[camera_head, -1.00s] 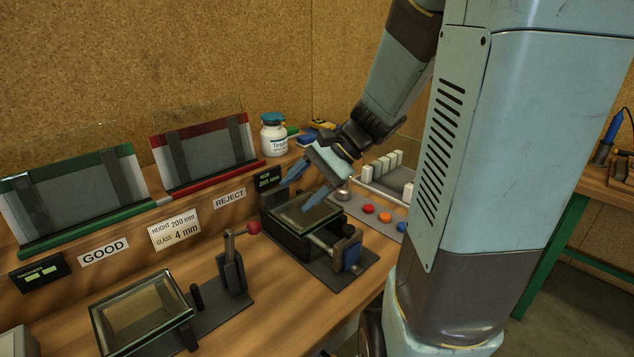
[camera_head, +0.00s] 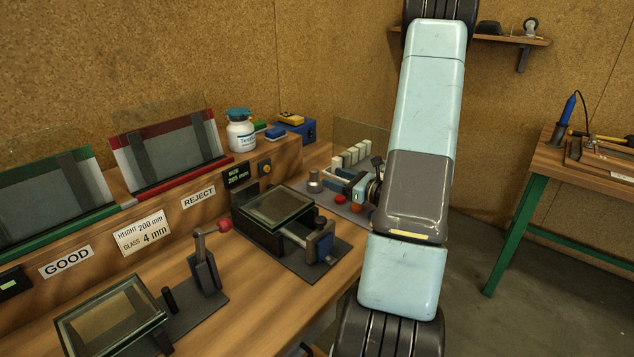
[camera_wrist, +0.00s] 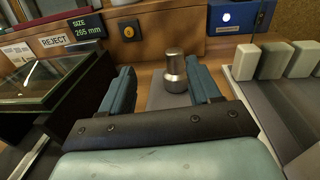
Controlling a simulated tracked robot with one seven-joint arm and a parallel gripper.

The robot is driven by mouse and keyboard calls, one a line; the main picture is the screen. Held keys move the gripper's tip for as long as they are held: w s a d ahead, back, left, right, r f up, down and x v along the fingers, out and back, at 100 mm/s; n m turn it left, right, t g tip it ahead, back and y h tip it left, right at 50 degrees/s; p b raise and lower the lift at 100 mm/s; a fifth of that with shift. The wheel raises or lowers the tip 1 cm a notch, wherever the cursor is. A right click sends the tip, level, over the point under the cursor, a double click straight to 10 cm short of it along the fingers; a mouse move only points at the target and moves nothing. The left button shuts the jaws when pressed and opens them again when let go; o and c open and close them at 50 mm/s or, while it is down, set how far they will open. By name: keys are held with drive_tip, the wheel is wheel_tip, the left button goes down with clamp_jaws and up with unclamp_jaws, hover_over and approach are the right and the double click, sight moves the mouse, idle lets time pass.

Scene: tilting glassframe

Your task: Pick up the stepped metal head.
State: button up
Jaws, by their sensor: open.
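The stepped metal head (camera_head: 314,183) is a small silver cylinder with a narrower top. It stands upright on the grey plate at the back right of the bench. In the wrist view the head (camera_wrist: 175,72) stands between and slightly beyond the two blue fingers of my gripper (camera_wrist: 163,84), nearer the right finger. My gripper (camera_head: 339,181) is open and empty, low over the plate, just right of the head in the head view. Contact with the head is not visible.
A glass-topped fixture (camera_head: 272,208) stands left of the head. Red and orange buttons (camera_head: 342,198) sit near my gripper. A row of pale blocks (camera_head: 351,155) is behind it. A white bottle (camera_head: 241,132) and a blue box (camera_head: 297,130) stand on the ledge behind.

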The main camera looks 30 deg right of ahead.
sight(311, 169)
drive_tip(key=shift+d+f+m+t+h, duration=0.4)
drive_tip(key=shift+d+f+m+h, duration=0.35)
drive_tip(key=shift+d, duration=0.3)
drive_tip(key=shift+w, duration=0.2)
drive_tip(key=x, duration=0.7)
drive_tip(key=shift+w+a, duration=0.1)
drive_tip(key=shift+w, duration=0.1)
drive_tip(key=shift+a+x, duration=0.15)
drive_tip(key=shift+x, duration=1.3)
drive_tip(key=shift+a+x, duration=0.15)
drive_tip(key=shift+x, duration=1.3)
drive_tip(key=shift+s+f, duration=0.15)
drive_tip(key=shift+c, duration=0.3)
clamp_jaws()
